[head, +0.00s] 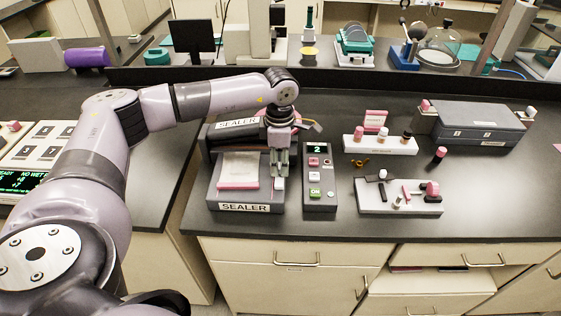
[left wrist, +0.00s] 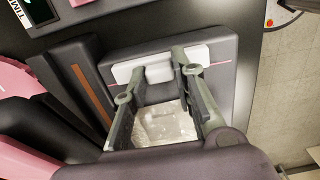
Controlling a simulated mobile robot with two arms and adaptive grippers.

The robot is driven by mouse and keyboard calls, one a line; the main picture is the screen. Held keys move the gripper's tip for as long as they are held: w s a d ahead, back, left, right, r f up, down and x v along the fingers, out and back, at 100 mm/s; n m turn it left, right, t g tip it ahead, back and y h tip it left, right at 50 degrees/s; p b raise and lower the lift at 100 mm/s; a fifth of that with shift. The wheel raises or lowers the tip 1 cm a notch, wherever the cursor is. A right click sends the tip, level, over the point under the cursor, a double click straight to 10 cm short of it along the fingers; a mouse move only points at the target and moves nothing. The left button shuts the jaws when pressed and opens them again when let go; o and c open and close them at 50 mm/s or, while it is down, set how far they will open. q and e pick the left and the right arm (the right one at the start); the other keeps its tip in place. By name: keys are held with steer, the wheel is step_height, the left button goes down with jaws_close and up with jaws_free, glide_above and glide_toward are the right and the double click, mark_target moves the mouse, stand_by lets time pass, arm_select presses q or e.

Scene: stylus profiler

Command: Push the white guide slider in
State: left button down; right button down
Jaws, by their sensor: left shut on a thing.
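In the head view the slider (head: 279,184) shows just below the fingertips. My left gripper (head: 279,172) points down over the right side of the sealer (head: 212,196). In the left wrist view the gripper (left wrist: 161,66) has its fingertips on both sides of the slider's block, shut on it. A clear pouch with a pink edge (head: 238,170) lies on the sealer bed, left of the gripper. My right gripper is out of view.
A control box (head: 319,180) with a lit display stands close to the right of the gripper. The sealer's raised upper part (head: 236,127) is behind. A white bottle rack (head: 380,146) and a grey tray (head: 400,208) with small parts are farther right.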

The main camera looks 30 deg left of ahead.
arm_select(q)
steer(key=a, duration=0.1)
steer(key=s+a, duration=0.1)
steer(key=a, duration=0.1)
steer(key=shift+s+b, duration=0.3)
steer(key=shift+b, duration=0.05)
steer(key=shift+r, duration=0.1)
steer(key=c, duration=1.7)
jaws_free()
steer(key=o, duration=0.4)
steer(key=shift+s, duration=0.1)
